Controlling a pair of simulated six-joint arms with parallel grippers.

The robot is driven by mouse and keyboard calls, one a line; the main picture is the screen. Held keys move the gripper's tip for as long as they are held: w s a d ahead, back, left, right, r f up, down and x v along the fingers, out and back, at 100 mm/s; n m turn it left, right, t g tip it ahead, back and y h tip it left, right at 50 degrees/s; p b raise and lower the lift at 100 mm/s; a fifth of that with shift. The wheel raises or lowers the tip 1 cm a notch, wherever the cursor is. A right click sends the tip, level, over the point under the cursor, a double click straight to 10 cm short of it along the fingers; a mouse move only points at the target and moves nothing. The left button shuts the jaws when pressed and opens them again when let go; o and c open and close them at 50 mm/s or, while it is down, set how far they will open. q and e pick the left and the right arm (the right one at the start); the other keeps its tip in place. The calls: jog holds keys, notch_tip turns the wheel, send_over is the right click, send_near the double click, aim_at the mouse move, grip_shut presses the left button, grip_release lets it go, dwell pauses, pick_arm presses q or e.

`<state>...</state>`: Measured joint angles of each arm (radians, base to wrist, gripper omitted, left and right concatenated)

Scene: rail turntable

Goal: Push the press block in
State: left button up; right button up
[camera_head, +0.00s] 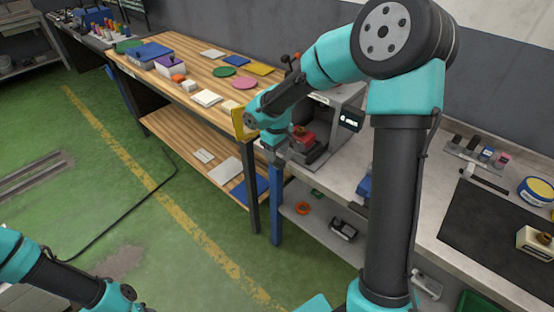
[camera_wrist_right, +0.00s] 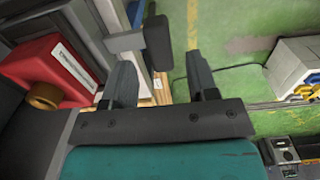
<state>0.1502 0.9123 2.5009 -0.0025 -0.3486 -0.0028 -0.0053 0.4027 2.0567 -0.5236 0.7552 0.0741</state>
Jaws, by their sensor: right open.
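A red block (camera_head: 303,134), which looks like the press block, sits in the opening of a grey machine (camera_head: 345,100) on the bench. In the right wrist view the red block (camera_wrist_right: 48,66) is large at the left, with a white label and a brass-coloured round part. My right gripper (camera_head: 277,155) is at the front of the machine, beside the block; its tips are hard to make out there. In the right wrist view my right gripper (camera_wrist_right: 163,78) has its fingers apart, with nothing held. The block lies outside the fingers. My left gripper is out of view.
A dark-ended grey bar (camera_wrist_right: 157,42) shows just beyond the fingers. A wooden bench (camera_head: 190,62) with coloured pieces adjoins at the left. A small lit display (camera_head: 349,121) is right of the opening. The green floor in front is mostly clear.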

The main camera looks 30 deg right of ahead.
jog(key=shift+f, duration=2)
jog(key=shift+c, duration=0.3)
grip_shut()
